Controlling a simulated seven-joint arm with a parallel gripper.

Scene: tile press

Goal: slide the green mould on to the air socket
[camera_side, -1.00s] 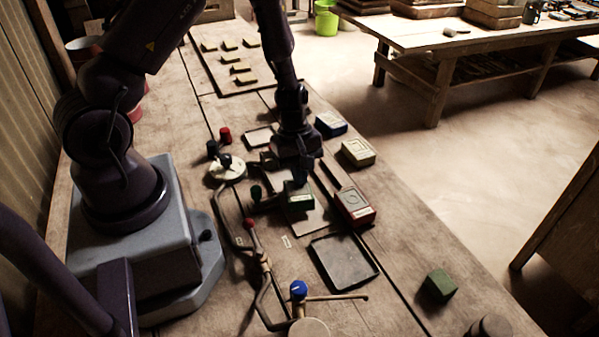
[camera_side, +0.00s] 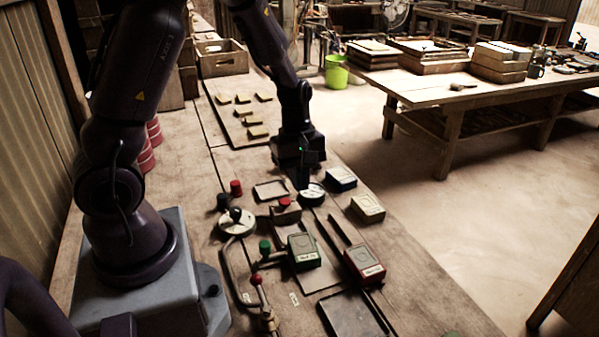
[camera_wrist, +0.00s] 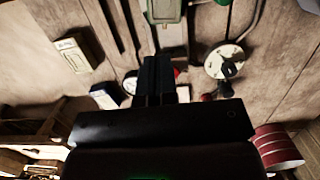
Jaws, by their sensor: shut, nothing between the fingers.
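The green mould (camera_side: 305,258) lies flat on a dark metal plate in the side view, beside a green knob (camera_side: 264,247). Its end also shows at the top of the wrist view (camera_wrist: 163,10). My gripper (camera_side: 303,187) is shut and empty, fingers pointing down behind the green mould and apart from it. The fingers, close to a round dial (camera_side: 315,197) in the side view, also show in the wrist view (camera_wrist: 157,62). I cannot tell which fitting is the air socket.
A red mould (camera_side: 365,266) stands right of the green one, by a rail. Yellow (camera_side: 368,208) and blue (camera_side: 341,179) moulds lie further back. A white disc with a black knob (camera_side: 237,222) and a red-knobbed block (camera_side: 285,212) stand left. A dark tray (camera_side: 350,315) lies in front.

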